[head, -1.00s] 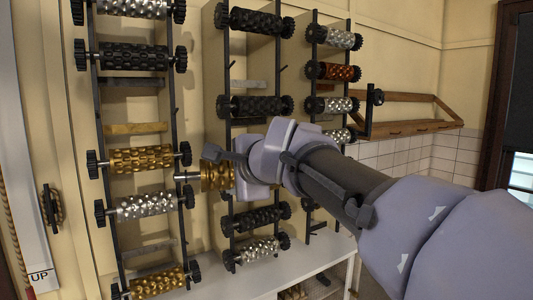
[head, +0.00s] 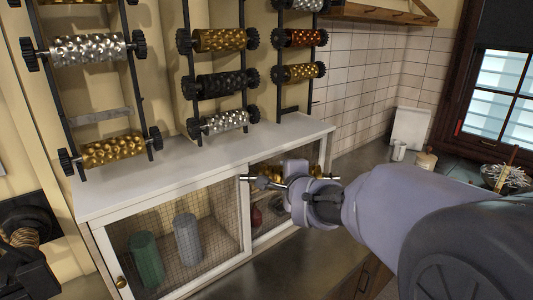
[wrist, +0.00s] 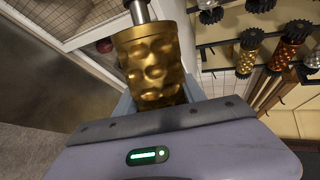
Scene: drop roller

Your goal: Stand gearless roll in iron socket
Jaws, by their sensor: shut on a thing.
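My gripper (head: 292,178) is shut on a gold dimpled roll (head: 266,172), held away from the racks in front of the white cabinet's right door. The roll lies roughly level in the head view, with a plain bare shaft at its left end and no gear there. In the wrist view the gold roll (wrist: 152,66) sits between the fingers, and its bare silver shaft points up the picture. I cannot make out an iron socket in either view.
Geared rolls, such as a silver one (head: 88,49), hang on wall racks. A white cabinet (head: 215,163) with mesh doors stands below. A black machine (head: 28,236) is at lower left.

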